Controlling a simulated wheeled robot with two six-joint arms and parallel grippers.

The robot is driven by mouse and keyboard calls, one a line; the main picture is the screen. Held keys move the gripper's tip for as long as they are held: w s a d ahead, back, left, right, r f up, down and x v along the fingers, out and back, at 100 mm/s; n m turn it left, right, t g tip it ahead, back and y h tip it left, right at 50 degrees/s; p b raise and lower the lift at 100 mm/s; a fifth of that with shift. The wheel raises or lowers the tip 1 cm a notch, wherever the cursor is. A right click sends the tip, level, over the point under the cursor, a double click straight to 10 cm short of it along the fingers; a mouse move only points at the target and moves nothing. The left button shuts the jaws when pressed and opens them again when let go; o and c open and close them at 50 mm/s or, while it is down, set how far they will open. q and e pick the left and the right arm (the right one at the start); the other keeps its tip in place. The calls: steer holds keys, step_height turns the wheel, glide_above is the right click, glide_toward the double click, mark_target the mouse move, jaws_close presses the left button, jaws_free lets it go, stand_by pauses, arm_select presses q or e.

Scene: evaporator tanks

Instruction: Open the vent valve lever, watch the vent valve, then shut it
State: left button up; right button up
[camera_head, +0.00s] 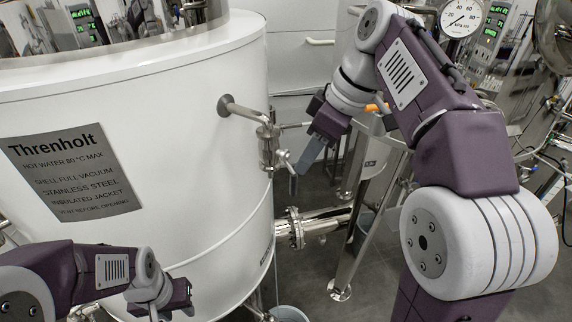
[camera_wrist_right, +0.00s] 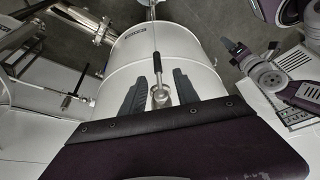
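The vent valve (camera_head: 268,146) is a small metal body on a pipe from the white tank's side. Its lever (camera_head: 285,161) slants down to the right in the head view. My right gripper (camera_head: 308,158) is just right of it, fingers pointing down. In the right wrist view, my right gripper (camera_wrist_right: 160,90) is open, and a dark-gripped metal lever (camera_wrist_right: 157,66) appears between its fingers; contact cannot be told. My left gripper (camera_head: 168,308) is low at the left, away from the valve. It also shows in the right wrist view (camera_wrist_right: 234,52), too small to tell its opening.
The white tank (camera_head: 180,95) fills the left, bearing a grey Threnholt plate (camera_head: 75,170). A flanged pipe (camera_head: 315,225) runs right from it, below the valve. A metal stand leg (camera_head: 358,235) stands right of that. A pressure gauge (camera_head: 461,17) is at upper right.

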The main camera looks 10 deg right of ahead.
mark_target(295, 175)
steer(key=x, duration=0.8)
steer(key=shift+w, duration=0.35)
steer(key=shift+s+a+f, duration=0.1)
steer(key=shift+f, duration=0.35)
jaws_close()
stand_by(0.4)
